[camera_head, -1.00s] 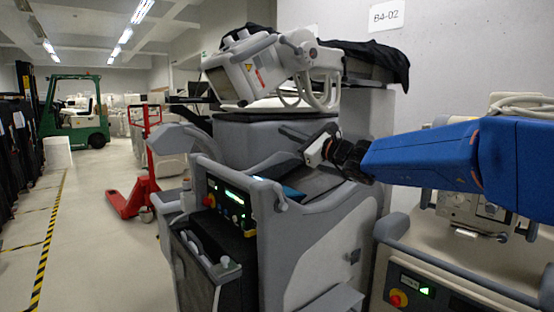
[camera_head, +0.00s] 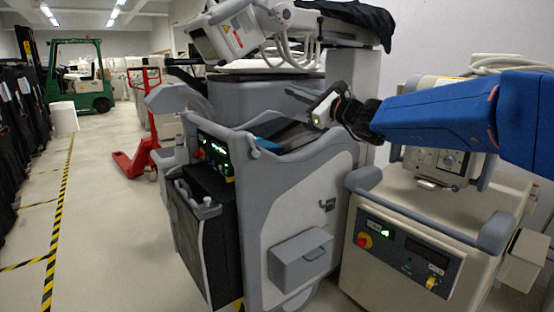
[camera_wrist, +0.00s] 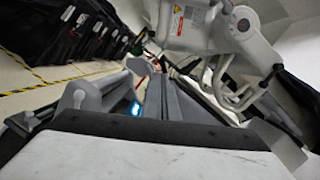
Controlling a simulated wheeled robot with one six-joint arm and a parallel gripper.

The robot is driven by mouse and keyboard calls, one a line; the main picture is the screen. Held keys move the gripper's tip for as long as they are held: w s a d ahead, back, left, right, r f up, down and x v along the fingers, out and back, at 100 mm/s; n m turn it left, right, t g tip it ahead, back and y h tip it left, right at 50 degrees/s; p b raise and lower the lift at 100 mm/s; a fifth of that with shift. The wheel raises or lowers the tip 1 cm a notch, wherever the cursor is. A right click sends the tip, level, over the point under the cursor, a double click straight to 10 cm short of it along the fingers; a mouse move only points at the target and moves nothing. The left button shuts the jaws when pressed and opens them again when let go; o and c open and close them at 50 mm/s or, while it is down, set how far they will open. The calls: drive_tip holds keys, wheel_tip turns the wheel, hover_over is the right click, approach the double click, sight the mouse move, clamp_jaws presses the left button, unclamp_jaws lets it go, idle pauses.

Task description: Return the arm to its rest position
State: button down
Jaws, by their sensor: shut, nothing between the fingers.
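My blue arm (camera_head: 435,108) reaches in from the right edge of the head view, roughly level. The wrist housing hides the lower part of that view.
A beige cart (camera_head: 405,210) with a control panel stands beneath my arm, close beside the grey cart. The grey cart's white machine head (camera_head: 230,35) and cables rise near my gripper. A red pallet jack (camera_head: 135,160) and green forklift (camera_head: 80,80) stand left. The aisle floor (camera_head: 110,235) is clear.

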drive_tip(key=s+d+f+n+g+h, duration=0.15)
drive_tip(key=s+f+n+g, duration=0.35)
drive_tip(key=s+f, duration=0.5)
drive_tip(key=s+d+f+n+g+h, duration=0.1)
drive_tip(key=s+f+n+g+h, duration=0.15)
drive_tip(key=s+f+n, duration=0.75)
drive_tip(key=s+d+f+n+g+h, duration=0.2)
drive_tip(key=s+d+f+n+h, duration=0.3)
drive_tip(key=s+d+f+h, duration=0.5)
drive_tip(key=s+d+f, duration=0.8)
drive_tip(key=s+d, duration=0.3)
drive_tip(key=s, duration=0.1)
drive_tip(key=shift+s+f+n, duration=0.3)
drive_tip(key=shift+w, duration=0.1)
